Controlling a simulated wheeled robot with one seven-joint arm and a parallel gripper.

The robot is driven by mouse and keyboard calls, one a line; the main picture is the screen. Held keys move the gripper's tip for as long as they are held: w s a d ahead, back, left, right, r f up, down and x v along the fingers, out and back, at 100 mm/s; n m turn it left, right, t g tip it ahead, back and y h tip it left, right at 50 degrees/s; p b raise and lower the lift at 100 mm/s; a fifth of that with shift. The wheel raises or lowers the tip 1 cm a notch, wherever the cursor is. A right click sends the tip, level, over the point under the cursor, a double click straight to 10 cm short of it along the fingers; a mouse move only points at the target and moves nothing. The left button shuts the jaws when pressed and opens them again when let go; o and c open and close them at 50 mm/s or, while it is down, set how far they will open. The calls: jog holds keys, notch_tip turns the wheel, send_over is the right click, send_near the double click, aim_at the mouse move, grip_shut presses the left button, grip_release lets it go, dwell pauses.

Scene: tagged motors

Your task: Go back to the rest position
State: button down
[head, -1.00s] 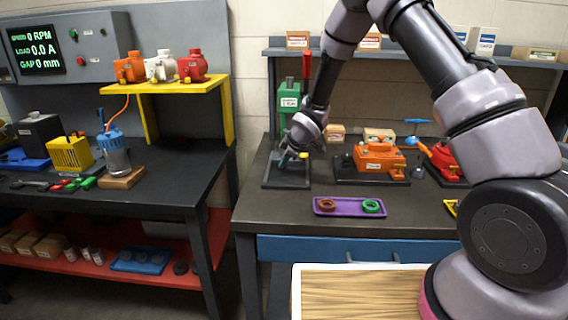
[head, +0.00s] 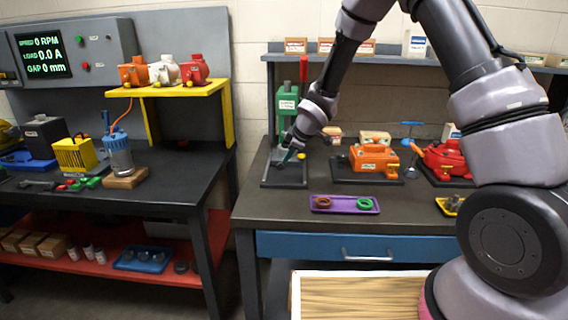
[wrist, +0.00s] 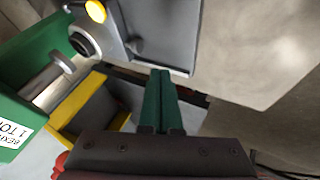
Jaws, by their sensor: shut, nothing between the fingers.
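My gripper (head: 286,156) is above the base of the green press (head: 287,103) on the right bench, in the head view. In the wrist view my gripper's two dark green fingers (wrist: 160,101) are together, with nothing between them. The green press body (wrist: 22,122) with a white label shows at the left there, beside a yellow part (wrist: 78,106). The fingers appear over or beside the press's grey base plate (wrist: 165,40); I cannot tell whether they touch it.
A purple tray (head: 344,209) with a brown ring and a green ring lies at the bench front. An orange motor (head: 374,157) and a red motor (head: 446,160) stand to the right. A shelf with boxes (head: 340,46) runs behind. The left bench (head: 60,202) is separate, across a gap.

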jog(key=s+d+r+m+h, duration=0.1)
jog(key=s+d+r+m, duration=0.2)
jog(key=d+r, duration=0.35)
jog(key=s+d+r+m+t+h, duration=0.1)
jog(key=s+d+r+m, duration=0.25)
jog(key=d+r, duration=0.35)
jog(key=s+d+r+m+h, duration=0.1)
jog(key=s+d+r+m, duration=0.2)
jog(key=d+r, duration=0.45)
jog(key=s+d+r+m, duration=0.2)
jog(key=s+r+m, duration=0.2)
jog(key=s, duration=0.6)
jog(key=s+d+r+m, duration=0.3)
jog(key=s+r+m, duration=0.2)
jog(key=s, duration=0.6)
jog(key=shift+s+d+r+m+y, duration=0.2)
jog(key=shift+s+m+y, duration=0.15)
jog(key=shift+m, duration=0.6)
